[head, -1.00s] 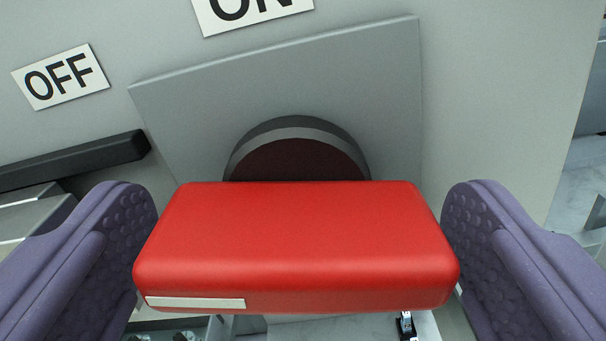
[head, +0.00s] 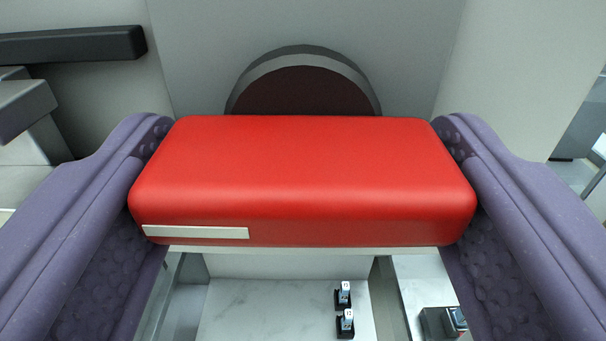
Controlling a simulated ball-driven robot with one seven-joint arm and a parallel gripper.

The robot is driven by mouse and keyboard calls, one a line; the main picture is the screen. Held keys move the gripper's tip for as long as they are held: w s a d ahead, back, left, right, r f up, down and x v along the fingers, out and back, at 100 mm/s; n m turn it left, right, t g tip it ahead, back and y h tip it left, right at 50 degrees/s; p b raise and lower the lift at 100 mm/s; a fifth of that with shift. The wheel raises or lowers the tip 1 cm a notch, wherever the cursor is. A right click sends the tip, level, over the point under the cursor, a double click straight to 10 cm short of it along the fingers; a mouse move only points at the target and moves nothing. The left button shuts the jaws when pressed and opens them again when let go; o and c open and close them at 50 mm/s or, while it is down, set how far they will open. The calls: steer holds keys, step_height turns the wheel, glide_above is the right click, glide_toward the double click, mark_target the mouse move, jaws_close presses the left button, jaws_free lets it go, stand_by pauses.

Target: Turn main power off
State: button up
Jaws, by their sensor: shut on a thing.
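The red switch handle (head: 303,165) lies across the middle of the head view. It runs level from left to right, with a white mark (head: 195,232) at the left of its front face. Behind it is the dark round hub (head: 305,88) of the main power switch on a grey plate (head: 195,50). My gripper (head: 303,190) has its purple fingers at both ends of the handle and is shut on it. The OFF and ON labels are out of view now.
A black bar (head: 70,44) sticks out at the upper left, above a grey metal piece (head: 22,105). Below the handle are small dark devices with light tops (head: 345,310) and another at the lower right (head: 443,322).

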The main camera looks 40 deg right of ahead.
steer(key=o, duration=1)
steer(key=shift+c, duration=0.2)
steer(key=shift+s, duration=0.1)
steer(key=v, duration=0.7)
steer(key=shift+s+a, duration=0.25)
steer(key=shift+s, duration=0.05)
steer(key=w+a+r+n+t+y+b, duration=0.2)
steer(key=w+a+r+n+y+b, duration=0.25)
steer(key=a+r+y+b, duration=0.5)
steer(key=s+a+r+n+b, duration=0.1)
steer(key=s+r+b, duration=0.3)
steer(key=s+b, duration=0.1)
steer(key=s+a+r+n+g+b, duration=0.1)
steer(key=s+r+b, duration=0.3)
steer(key=s, duration=0.4)
steer(key=shift+s+a+g+b, duration=0.25)
steer(key=shift+a+g+b, duration=0.05)
steer(key=shift+a+b, duration=0.35)
